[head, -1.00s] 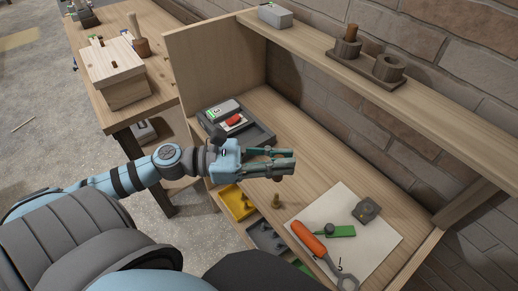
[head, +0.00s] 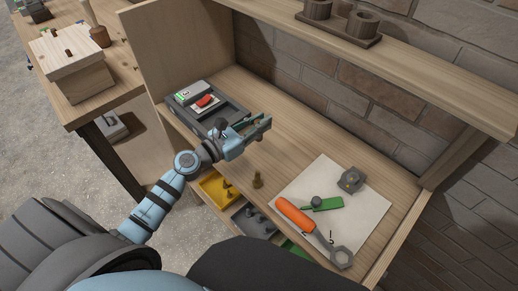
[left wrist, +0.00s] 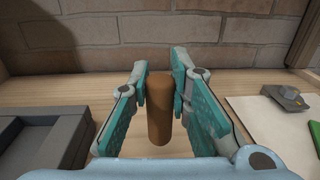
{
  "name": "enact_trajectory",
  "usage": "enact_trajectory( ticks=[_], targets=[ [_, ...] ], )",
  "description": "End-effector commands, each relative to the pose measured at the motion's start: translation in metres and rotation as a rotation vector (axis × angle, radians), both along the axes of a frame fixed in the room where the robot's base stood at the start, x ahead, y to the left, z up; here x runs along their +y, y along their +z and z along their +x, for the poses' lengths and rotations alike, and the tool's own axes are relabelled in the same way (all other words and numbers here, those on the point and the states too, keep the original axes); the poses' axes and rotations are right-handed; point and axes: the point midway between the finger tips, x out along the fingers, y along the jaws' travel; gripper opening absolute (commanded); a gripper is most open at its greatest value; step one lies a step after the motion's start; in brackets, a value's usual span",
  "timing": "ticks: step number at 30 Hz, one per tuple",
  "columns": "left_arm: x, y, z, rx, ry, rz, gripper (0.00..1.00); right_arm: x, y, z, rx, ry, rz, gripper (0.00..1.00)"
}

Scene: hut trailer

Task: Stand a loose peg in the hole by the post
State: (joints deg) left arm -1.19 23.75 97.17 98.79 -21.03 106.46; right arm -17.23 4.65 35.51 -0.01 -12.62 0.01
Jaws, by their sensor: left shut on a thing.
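My left gripper (head: 262,127) is over the bench, just right of the dark tray. In the left wrist view it is shut on a brown round peg (left wrist: 160,110), which stands roughly upright between the fingers. In the head view the peg is hidden or too small to make out. On the shelf, a dark holder (head: 338,30) carries two round cups, the left one (head: 317,9) cut by the picture's top edge. I cannot tell which part is the post or its hole. My right gripper is not in view.
A dark tray (head: 232,108) sits at the bench's left. A white sheet (head: 345,238) holds an orange-handled tool (head: 295,215), a green piece (head: 325,204) and a grey block (head: 351,180). Bare wood lies between.

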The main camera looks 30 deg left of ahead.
Motion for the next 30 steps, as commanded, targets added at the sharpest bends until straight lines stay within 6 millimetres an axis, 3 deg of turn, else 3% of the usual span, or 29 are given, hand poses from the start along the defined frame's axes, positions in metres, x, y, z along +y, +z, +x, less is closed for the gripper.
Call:
enact_trajectory(
  ticks=[9, 20, 21, 24, 30],
  targets=[
    [0.0, -0.054, 0.0, -0.001, -0.001, -0.001, 0.0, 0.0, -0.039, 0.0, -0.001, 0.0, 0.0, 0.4],
    [0.0, -0.054, 0.0, -0.002, -0.001, 0.001, 0.0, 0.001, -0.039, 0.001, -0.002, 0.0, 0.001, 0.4],
    [0.0, -0.054, 0.0, -0.002, -0.001, 0.001, 0.21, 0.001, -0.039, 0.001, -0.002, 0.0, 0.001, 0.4],
    [0.0, -0.053, 0.0, -0.002, -0.001, 0.001, 0.37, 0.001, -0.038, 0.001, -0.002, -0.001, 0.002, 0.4],
    [0.0, -0.053, 0.0, -0.002, -0.001, 0.001, 0.38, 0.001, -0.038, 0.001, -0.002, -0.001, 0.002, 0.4]
  ],
)
